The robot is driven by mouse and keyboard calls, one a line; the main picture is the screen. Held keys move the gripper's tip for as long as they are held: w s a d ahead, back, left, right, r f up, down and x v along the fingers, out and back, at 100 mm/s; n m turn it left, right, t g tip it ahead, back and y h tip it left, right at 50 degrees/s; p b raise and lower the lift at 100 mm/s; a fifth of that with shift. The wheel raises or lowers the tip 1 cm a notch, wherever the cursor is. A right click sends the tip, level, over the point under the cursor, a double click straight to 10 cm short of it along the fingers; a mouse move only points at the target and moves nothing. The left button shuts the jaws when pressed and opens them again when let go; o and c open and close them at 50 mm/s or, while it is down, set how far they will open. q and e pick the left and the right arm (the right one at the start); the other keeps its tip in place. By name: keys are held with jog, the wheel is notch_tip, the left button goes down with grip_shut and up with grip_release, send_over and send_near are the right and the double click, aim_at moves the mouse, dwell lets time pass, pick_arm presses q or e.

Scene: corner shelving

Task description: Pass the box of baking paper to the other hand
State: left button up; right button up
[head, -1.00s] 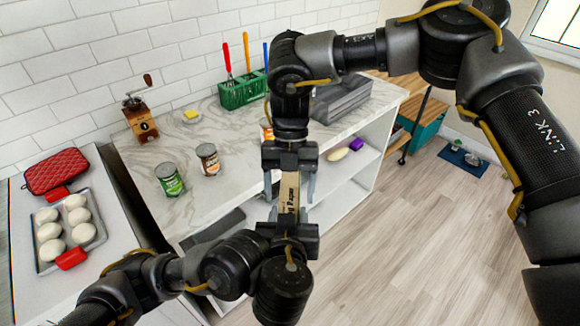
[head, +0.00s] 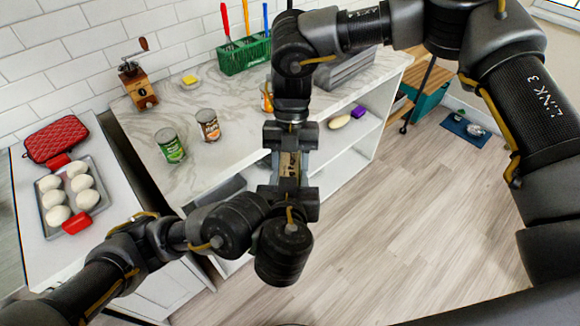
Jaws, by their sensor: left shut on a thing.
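The box of baking paper (head: 289,166) is a narrow tan box with dark lettering, held upright between my two grippers in the middle of the head view. My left gripper (head: 289,187) comes from below and is shut on its lower end. My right gripper (head: 290,160) points down from above, with its fingers on either side of the upper part of the box. The fingers are close to the box sides; whether they press on it I cannot tell. The grippers hide both ends of the box.
A tray of buns (head: 95,211) is at left.

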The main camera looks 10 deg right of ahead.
pick_arm(q)
jog(key=o, duration=1.2)
